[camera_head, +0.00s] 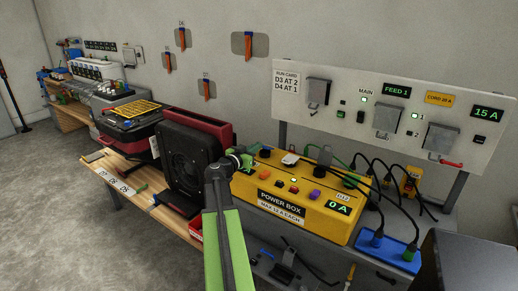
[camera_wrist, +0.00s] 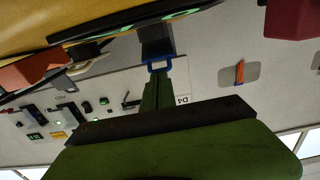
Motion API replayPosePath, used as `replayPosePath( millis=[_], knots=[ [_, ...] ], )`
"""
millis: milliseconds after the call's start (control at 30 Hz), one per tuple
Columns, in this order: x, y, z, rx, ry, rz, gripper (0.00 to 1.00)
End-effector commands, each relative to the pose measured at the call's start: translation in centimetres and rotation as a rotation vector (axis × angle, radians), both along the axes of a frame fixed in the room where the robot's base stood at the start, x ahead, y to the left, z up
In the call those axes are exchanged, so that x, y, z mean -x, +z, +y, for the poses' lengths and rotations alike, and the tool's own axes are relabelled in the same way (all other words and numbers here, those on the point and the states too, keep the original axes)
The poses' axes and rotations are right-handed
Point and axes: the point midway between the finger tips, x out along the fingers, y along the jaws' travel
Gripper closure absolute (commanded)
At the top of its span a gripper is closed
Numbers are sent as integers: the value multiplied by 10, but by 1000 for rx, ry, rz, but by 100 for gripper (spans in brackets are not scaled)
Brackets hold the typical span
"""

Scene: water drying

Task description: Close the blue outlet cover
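In the wrist view, a small blue frame (camera_wrist: 160,64) sits at the end of a dark flap-like piece (camera_wrist: 157,42) beside the yellow power box (camera_wrist: 90,18); it looks like the blue outlet cover, seemingly standing out from the box. My gripper (camera_wrist: 157,88) points at it, its green tip at or very near the blue edge; I cannot tell whether they touch. In the head view, my green gripper (camera_head: 240,157) is at the left end of the power box (camera_head: 305,216). The cover is not clear there, and the finger gap is hidden.
A black speaker-like unit (camera_head: 186,160) stands close left of my gripper. Black cables and a blue socket block (camera_head: 387,249) are at the right. A white panel (camera_head: 340,85) with grey covers stands behind the box. Grey floor (camera_head: 60,220) is free at left.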

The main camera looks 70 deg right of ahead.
Motion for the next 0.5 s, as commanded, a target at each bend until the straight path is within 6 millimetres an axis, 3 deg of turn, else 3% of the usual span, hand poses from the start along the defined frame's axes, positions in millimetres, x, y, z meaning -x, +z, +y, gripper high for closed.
replayPosePath(
  millis=[500],
  knots=[
    [-7, -34, 13, 1, 8, 0, 100]
  ],
)
